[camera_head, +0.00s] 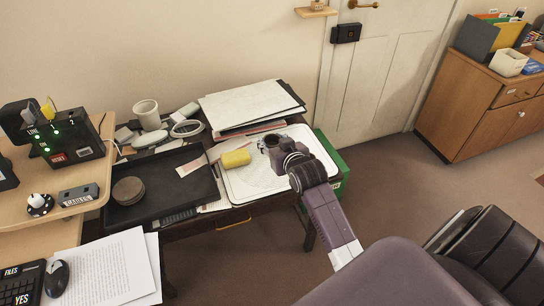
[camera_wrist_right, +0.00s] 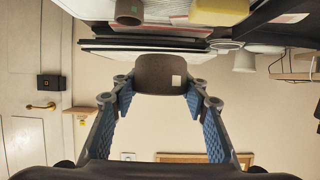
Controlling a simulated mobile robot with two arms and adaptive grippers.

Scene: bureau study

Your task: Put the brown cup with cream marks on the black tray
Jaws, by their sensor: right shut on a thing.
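My right gripper (camera_head: 276,148) is over the white tray at the right of the desk. In the right wrist view its two blue-padded fingers (camera_wrist_right: 160,82) are shut on the sides of the brown cup (camera_wrist_right: 160,72), which shows a small cream mark. In the head view the cup is largely hidden by the gripper, and I cannot tell whether it touches the tray below. The black tray (camera_head: 168,208) lies to the left, with a round brown stack of coasters on its left part and a paper slip at its upper right edge. My left gripper is not in view.
The white tray (camera_head: 250,186) holds a yellow sponge (camera_head: 236,158) just left of my right gripper. A white mug (camera_head: 147,112) and small items stand behind the black tray. A stack of folders (camera_head: 250,104) lies at the back. The black tray's middle and right are mostly clear.

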